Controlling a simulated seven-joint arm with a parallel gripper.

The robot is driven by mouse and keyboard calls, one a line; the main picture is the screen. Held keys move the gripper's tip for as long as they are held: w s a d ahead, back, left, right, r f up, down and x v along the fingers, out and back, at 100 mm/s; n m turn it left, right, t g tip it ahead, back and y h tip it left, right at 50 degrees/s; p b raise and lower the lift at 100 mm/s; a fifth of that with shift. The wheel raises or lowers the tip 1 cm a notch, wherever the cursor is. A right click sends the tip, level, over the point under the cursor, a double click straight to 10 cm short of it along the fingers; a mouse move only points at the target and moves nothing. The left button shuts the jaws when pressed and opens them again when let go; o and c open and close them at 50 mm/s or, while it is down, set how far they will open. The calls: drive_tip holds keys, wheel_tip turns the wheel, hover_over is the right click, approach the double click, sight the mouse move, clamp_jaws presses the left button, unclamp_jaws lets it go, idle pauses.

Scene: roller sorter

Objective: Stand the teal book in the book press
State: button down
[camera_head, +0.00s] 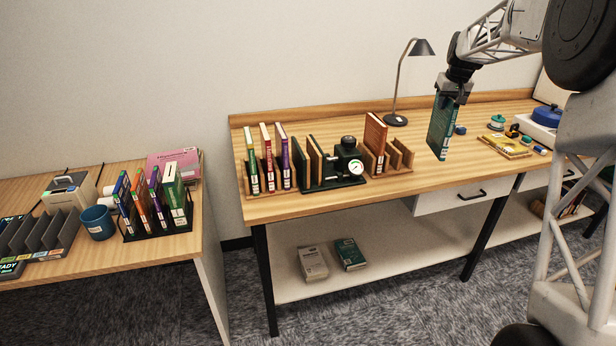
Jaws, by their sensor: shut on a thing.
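My gripper (453,93) is shut on the top of the teal book (441,130). The book hangs upright with its spine and label towards the camera, over the right part of the long workbench. Whether its lower edge touches the tabletop cannot be told. The book press (338,183) appears to be the dark green stand with upright boards and a round white gauge, to the left of the book. An open slot shows between its boards. My gripper and the book are well apart from it.
A wooden rack (375,140) holding an orange-brown book stands between press and teal book. Left of the press is a wooden rack (268,188) with several books. A desk lamp (396,119) stands behind. A yellow tray (503,147) with small items lies to the right.

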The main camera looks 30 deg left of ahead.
drive_tip(key=s+a+r+n, duration=0.1)
drive_tip(key=s+a+r, duration=0.1)
drive_tip(key=a+r, duration=0.35)
drive_tip(key=s+a+r+n, duration=0.1)
drive_tip(key=s+a+r, duration=0.1)
drive_tip(key=a, duration=0.7)
drive_tip(key=s+a+r+n, duration=0.1)
drive_tip(key=s+a+r, duration=0.15)
drive_tip(key=a, duration=0.55)
drive_tip(key=s+a+f, duration=0.2)
drive_tip(key=s+a, duration=0.3)
drive_tip(key=a, duration=0.4)
drive_tip(key=s+a+f, duration=0.2)
drive_tip(key=s+a, duration=0.4)
drive_tip(key=a, duration=0.2)
drive_tip(key=shift+a+f+g+y, duration=0.3)
drive_tip(key=shift+a+f+y, duration=0.05)
drive_tip(key=shift+y, duration=0.05)
wheel_tip(320, 180, down, 14)
drive_tip(key=shift+f, duration=0.1)
